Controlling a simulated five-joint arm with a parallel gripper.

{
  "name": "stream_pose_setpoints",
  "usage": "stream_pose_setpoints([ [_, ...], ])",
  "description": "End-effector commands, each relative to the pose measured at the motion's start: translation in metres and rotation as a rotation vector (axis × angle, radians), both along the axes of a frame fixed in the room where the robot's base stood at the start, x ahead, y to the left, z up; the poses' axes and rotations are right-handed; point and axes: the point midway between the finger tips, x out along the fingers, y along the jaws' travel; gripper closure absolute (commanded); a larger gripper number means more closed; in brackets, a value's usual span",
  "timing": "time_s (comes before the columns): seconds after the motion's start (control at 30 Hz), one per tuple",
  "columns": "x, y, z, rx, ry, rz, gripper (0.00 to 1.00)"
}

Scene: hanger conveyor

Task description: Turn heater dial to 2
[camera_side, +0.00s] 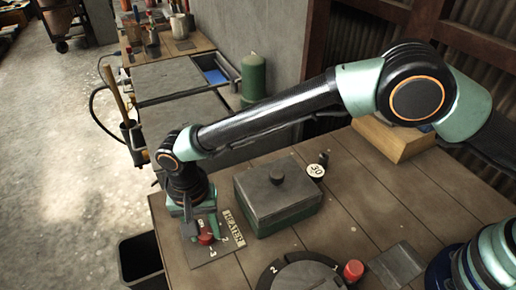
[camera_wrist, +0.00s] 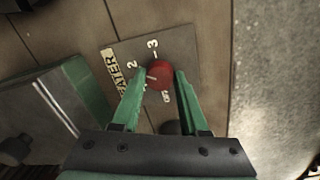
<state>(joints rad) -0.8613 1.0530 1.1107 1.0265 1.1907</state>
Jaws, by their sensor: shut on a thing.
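The heater dial (camera_wrist: 159,76) is a small round red knob on a grey plate (camera_wrist: 185,45). It also shows in the side view (camera_side: 206,239). The plate carries a HEATER label (camera_wrist: 115,72) and the marks OFF, 2 and 3; any mark under the left finger is hidden. The dial's white pointer line points left in the wrist view, near the 2 but slightly below it. My gripper (camera_wrist: 159,73) has its green fingers on either side of the dial and is shut on it. In the side view my gripper (camera_side: 203,229) reaches down over the plate.
A lidded dark green box (camera_side: 277,200) stands close beside the plate. A white tag marked 30 (camera_side: 316,170) lies behind it. A round dark dial plate (camera_side: 305,276) with a red knob (camera_side: 353,270) is at the front. A black bin (camera_side: 140,262) stands beyond the table's left edge.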

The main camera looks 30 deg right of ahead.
Motion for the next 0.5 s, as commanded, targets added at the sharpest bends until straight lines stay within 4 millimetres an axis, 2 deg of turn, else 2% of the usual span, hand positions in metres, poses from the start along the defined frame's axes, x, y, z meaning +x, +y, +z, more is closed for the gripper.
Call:
stream_pose_setpoints([
  [0.13, -0.0027, 0.0016, -0.0013, -0.002, 0.001, 0.007, 1.00],
  [0.17, -0.0028, 0.0015, -0.0013, -0.002, 0.001, 0.007, 0.45],
  [0.2, -0.0025, 0.0013, -0.0012, -0.001, 0.001, 0.006, 0.30],
  [0.23, -0.0022, 0.0012, -0.0012, -0.001, 0.001, 0.006, 0.26],
  [0.5, -0.0006, 0.0006, -0.0002, 0.000, 0.000, 0.003, 0.26],
])
